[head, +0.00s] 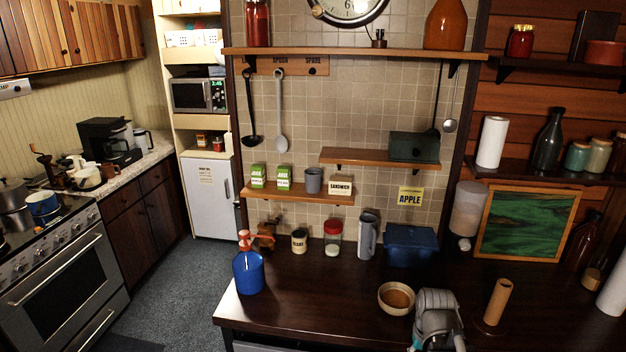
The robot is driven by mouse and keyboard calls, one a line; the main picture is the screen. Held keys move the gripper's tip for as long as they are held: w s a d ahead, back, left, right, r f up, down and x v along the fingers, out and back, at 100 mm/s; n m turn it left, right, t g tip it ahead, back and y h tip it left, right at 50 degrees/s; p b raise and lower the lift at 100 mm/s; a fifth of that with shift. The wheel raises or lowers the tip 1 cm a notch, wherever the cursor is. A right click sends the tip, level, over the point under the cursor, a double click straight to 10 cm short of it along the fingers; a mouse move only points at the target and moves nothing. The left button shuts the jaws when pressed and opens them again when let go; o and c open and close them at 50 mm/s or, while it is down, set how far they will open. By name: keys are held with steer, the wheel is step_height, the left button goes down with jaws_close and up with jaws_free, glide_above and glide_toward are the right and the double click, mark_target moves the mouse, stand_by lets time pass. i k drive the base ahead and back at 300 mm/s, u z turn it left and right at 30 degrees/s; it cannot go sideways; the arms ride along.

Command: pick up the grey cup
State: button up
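The grey cup (314,180) stands upright on the left small wooden shelf on the tiled wall. It is between a green box (283,177) on its left and a sandwich box (340,184) on its right. A taller grey pitcher (367,236) with a handle stands lower down, on the dark counter. Part of my grey and teal arm shows at the bottom, right of centre, well below and to the right of the cup. I cannot make out my gripper's fingers.
Along the wall on the dark counter (318,300) are a small jar (299,241), a red-lidded jar (333,238) and a blue box (411,245). A blue bottle (248,272) stands near the left edge. A bowl (396,298) is beside my arm. Two utensils hang above the shelf. The counter's left middle is clear.

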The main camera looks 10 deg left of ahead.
mark_target(313, 181)
steer(key=k, duration=1.35)
steer(key=u, duration=0.6)
steer(key=i, duration=1.55)
steer(key=z, duration=0.4)
steer(key=i, duration=0.6)
steer(key=z, duration=0.65)
